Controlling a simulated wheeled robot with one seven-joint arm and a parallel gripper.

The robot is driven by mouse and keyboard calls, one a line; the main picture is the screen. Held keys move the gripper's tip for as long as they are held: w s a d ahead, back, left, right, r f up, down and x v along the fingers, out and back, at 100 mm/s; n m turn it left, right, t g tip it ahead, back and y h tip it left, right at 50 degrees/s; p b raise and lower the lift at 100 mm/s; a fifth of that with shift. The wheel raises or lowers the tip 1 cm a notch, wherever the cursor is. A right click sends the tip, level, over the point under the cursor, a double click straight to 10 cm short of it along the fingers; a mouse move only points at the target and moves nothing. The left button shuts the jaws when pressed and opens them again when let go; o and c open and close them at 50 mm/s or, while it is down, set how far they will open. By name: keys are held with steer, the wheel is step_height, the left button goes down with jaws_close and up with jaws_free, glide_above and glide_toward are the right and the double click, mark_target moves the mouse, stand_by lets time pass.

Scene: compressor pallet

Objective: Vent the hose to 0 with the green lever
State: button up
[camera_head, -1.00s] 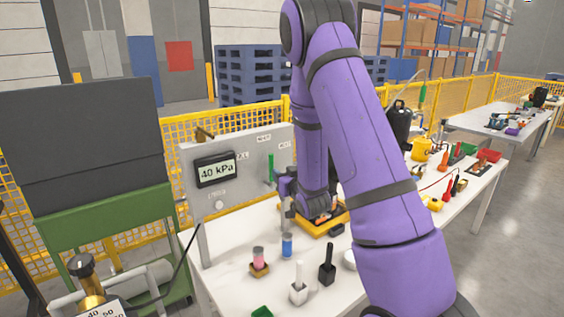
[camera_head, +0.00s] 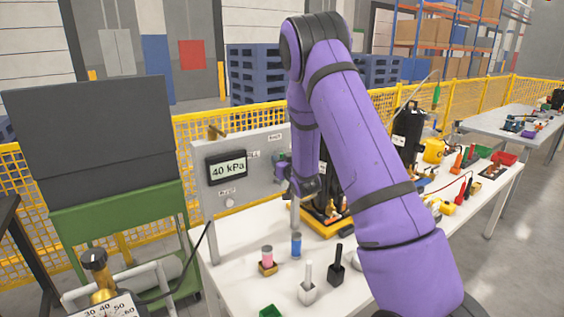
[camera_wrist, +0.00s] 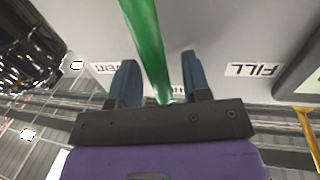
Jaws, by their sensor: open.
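The green lever (camera_wrist: 148,45) runs between the two blue fingers of my gripper (camera_wrist: 158,60) in the wrist view. The fingers are open, one on each side of it, and I see no clear grip on it. The upside-down VENT label (camera_wrist: 104,68) is left of the lever and the FILL label (camera_wrist: 252,69) is right. In the head view, my gripper (camera_head: 281,172) is at the right part of the grey panel (camera_head: 240,195) and hides the lever. The panel's display (camera_head: 227,169) reads 40 kPa.
Pink (camera_head: 267,256) and blue (camera_head: 296,245) vials and white (camera_head: 308,287) and black (camera_head: 336,266) handled items stand on the white table (camera_head: 235,280). The yellow-based compressor (camera_head: 325,222) is right of the panel.

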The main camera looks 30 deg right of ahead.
jaws_close()
steer(key=d+f+m+g+y, duration=0.1)
steer(key=d+f+m, duration=0.2)
steer(key=d+m, duration=0.4)
steer(key=shift+d+f+m+g, duration=0.3)
steer(key=shift+f+m, duration=0.05)
steer(key=shift+m, duration=0.75)
steer(key=shift+w, duration=0.1)
